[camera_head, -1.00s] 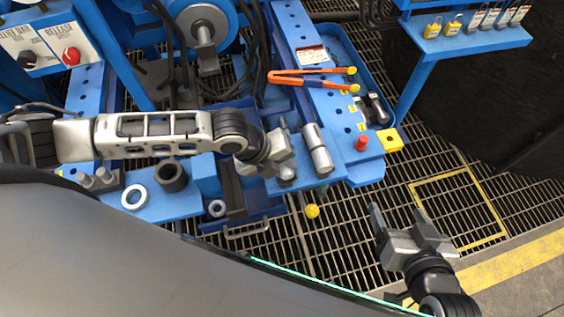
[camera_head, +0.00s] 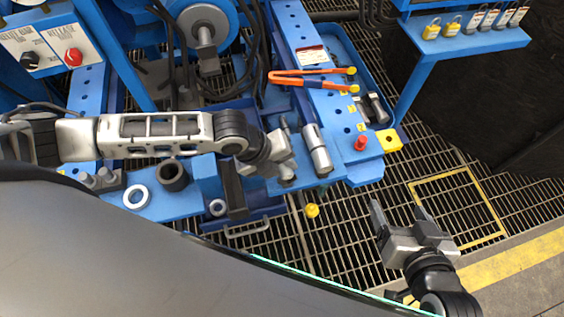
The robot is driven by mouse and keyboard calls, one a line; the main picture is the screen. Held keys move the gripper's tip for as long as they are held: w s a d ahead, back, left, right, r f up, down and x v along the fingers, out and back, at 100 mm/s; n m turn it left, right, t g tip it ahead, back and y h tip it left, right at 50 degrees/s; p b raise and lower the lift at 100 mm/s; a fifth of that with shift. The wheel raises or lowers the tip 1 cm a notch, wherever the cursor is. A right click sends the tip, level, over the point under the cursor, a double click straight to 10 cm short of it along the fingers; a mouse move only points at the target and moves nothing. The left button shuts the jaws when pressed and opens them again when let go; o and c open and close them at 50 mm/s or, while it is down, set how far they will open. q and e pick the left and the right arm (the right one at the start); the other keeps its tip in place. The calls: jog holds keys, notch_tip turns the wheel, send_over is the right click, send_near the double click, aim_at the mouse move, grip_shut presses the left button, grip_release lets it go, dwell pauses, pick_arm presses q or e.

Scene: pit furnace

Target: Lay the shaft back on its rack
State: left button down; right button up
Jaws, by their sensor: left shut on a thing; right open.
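My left gripper (camera_head: 281,164) is over the blue bench (camera_head: 255,186), shut on a grey metal piece that looks like the shaft (camera_head: 285,125). One narrow end shows above the jaws and a short end below them; the fingers hide the middle. A thicker grey cylinder (camera_head: 317,150) lies just right of the gripper on the blue top. I cannot tell for sure which part of the bench is the rack. My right gripper (camera_head: 410,222) is open and empty over the floor grating at the lower right.
A white ring (camera_head: 136,197) and a dark ring (camera_head: 172,176) lie left. Floor grating (camera_head: 350,240) around the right gripper is clear.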

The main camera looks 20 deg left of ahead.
pick_arm(q)
jog(key=shift+w+f, duration=0.1)
jog(key=shift+f, duration=0.35)
dwell(0.4)
jog(key=c, duration=1.1)
grip_release()
jog(key=shift+f, duration=0.15)
jog(key=p+v, duration=0.2)
jog(key=v, duration=1.4)
jog(key=shift+d, duration=0.1)
